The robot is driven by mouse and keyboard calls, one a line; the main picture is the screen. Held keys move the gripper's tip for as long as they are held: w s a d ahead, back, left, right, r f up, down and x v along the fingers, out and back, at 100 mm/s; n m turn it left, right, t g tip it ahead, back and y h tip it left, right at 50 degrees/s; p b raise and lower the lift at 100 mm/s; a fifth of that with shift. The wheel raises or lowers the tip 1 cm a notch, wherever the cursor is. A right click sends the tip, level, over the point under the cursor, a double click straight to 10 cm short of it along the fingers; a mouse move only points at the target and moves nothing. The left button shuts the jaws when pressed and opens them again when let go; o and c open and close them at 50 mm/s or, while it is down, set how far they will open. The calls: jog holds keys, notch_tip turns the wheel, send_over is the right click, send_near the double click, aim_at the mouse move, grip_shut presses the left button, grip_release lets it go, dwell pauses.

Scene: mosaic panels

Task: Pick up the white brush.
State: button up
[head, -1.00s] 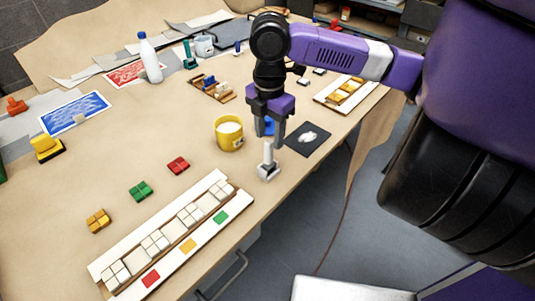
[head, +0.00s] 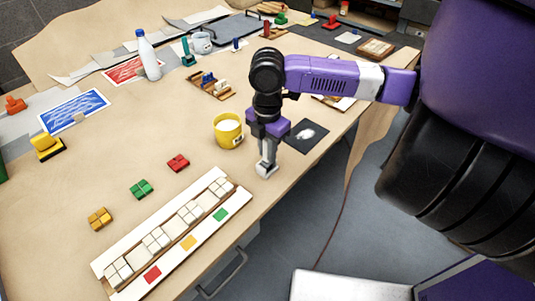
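The white brush (head: 265,171) stands upright near the table's front edge, between the yellow cup and the black square sheet. In the head view its lower block shows, and its handle is mostly hidden by my gripper. My gripper (head: 267,158) points straight down over the brush, with its fingers low around or just in front of the handle. I cannot tell whether the fingers press on the handle or are still apart from it.
A yellow cup (head: 228,130) stands close at the left of my gripper. A black sheet with a white heap (head: 307,135) lies at its right. A long white rack with tiles (head: 178,228) lies in front left. Red (head: 178,163) and green (head: 141,189) tile blocks lie further left.

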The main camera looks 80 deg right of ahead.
grip_shut()
jog(key=shift+r, duration=0.15)
notch_tip(320, 180, up, 20)
jog(key=b, duration=0.1)
dwell(0.3)
dwell(1.7)
